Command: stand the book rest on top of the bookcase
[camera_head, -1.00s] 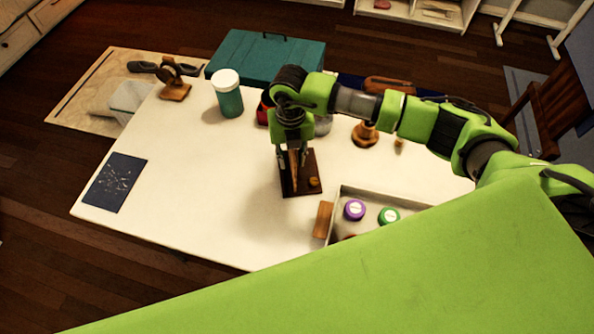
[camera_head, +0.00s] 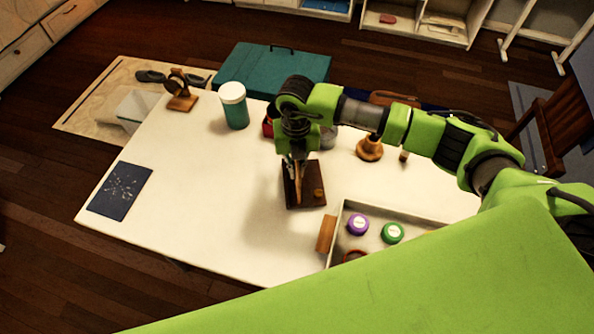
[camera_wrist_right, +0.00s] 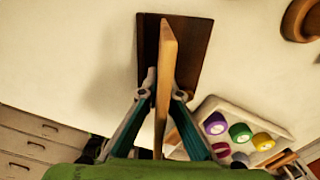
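The book rest (camera_head: 317,192) has a dark brown base and a light wooden upright plate. It is at the middle of the white table; I cannot tell whether its base touches the tabletop. My right gripper (camera_head: 298,177) is over it, its two fingers closed on the plate from both sides. The right wrist view shows the plate (camera_wrist_right: 167,48) between the fingertips (camera_wrist_right: 165,88) and the dark base (camera_wrist_right: 195,60) behind. A white open shelf unit (camera_head: 462,38) stands on the floor at the top right; it may be the bookcase, and its top is cut off. My left gripper is out of view.
On the table (camera_head: 190,220) are a teal jar (camera_head: 236,110), a dark card (camera_head: 120,188), a wooden stand (camera_head: 182,100) and a tray (camera_head: 338,220) of coloured lids. A teal case (camera_head: 265,66) lies beyond. A dark wooden chair (camera_head: 562,125) stands at right.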

